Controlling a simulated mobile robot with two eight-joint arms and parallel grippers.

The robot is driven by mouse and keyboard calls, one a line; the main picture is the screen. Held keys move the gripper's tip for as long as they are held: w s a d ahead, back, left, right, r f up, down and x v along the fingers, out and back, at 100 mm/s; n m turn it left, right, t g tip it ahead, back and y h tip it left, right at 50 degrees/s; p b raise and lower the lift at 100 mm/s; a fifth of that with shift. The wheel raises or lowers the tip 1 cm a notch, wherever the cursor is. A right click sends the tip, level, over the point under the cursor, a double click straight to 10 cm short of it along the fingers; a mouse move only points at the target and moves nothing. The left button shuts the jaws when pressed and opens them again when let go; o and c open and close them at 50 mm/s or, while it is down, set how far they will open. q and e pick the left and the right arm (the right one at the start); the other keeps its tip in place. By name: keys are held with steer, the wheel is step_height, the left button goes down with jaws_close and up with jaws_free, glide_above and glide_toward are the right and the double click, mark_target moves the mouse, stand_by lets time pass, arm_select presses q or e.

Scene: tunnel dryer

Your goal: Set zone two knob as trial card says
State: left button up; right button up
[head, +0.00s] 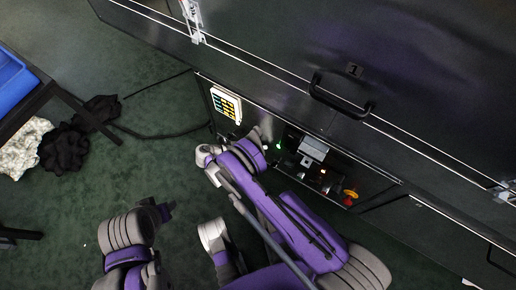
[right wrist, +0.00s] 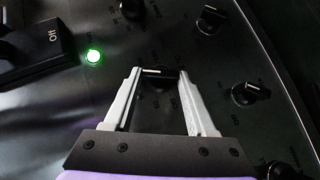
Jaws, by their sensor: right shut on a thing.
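In the right wrist view, my right gripper (right wrist: 155,75) has its two pale fingers on either side of a black knob (right wrist: 157,82) with a white pointer line, shut on it. The markings around the knob are too small to read, so I cannot tell its zone. In the head view, my right arm reaches the control panel and hides this knob. A white-framed plate with yellow rows (head: 226,104) is on the panel's left end; it may be the trial card, its text unreadable. My left gripper (head: 166,211) is low over the floor, away from the panel, its jaws unclear.
Other black knobs (right wrist: 210,18), (right wrist: 250,93) surround the held one. A green lamp (right wrist: 93,56) is lit beside a black switch marked Off (right wrist: 35,48). A red-and-yellow button (head: 350,194) and a door handle (head: 340,97) are nearby. Dark cloth (head: 65,148) lies on the floor.

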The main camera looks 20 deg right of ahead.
steer(key=o, duration=1.4)
steer(key=shift+c, duration=0.2)
